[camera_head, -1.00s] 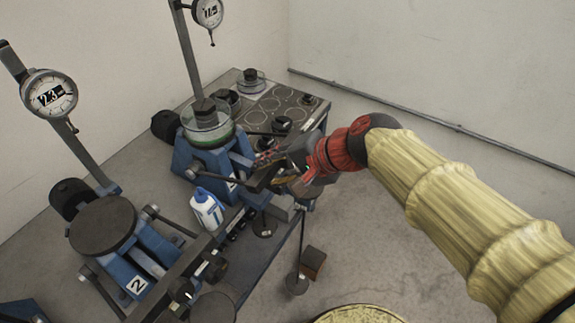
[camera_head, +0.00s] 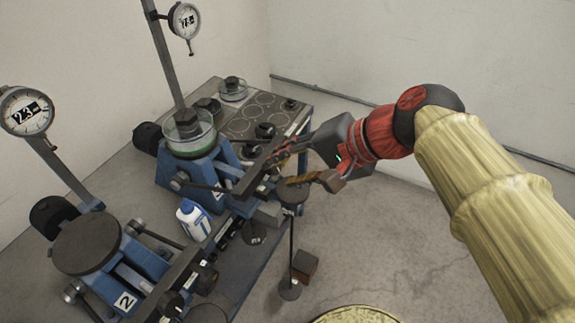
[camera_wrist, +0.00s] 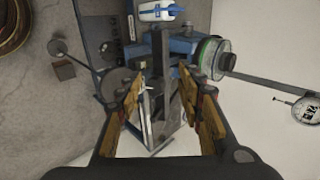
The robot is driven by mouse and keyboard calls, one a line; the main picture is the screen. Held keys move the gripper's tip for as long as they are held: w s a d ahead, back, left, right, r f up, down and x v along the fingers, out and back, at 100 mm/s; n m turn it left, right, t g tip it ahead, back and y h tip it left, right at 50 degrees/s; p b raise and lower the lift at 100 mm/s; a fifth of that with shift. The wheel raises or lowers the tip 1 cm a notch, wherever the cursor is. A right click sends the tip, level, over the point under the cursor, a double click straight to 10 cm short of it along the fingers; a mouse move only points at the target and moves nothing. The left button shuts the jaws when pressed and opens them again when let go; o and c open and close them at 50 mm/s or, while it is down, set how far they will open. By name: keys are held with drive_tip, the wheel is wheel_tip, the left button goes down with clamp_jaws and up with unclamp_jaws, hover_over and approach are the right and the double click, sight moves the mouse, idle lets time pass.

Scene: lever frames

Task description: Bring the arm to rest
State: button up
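My gripper (camera_head: 278,172) is open, its two orange-and-dark fingers spread apart, near the front-right side of the blue lever frame (camera_head: 195,172) marked 1. In the wrist view my gripper (camera_wrist: 163,95) shows nothing held between the fingers; grey bars and a blue frame lie beyond the gap. Whether a fingertip touches the dark lever bar (camera_head: 265,165) cannot be told. My arm reaches in from the right, bent at the red and black wrist. Frame 1 carries a glass dish (camera_head: 191,140) with a dark weight.
A second blue frame (camera_head: 125,270) marked 2 has a dark round plate. Dial gauges (camera_head: 25,111) and (camera_head: 185,19) stand on posts. A white-blue bottle (camera_head: 194,220) stands between the frames. A circle-marked board (camera_head: 255,115) holds several weights.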

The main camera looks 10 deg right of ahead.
drive_tip(key=s+d+f+n+h, duration=0.6)
drive_tip(key=s+d+f+n, duration=0.1)
drive_tip(key=d+f+n, duration=0.1)
drive_tip(key=shift+s+d+h, duration=0.2)
drive_tip(key=shift+d+h, duration=0.1)
drive_tip(key=shift+d, duration=0.2)
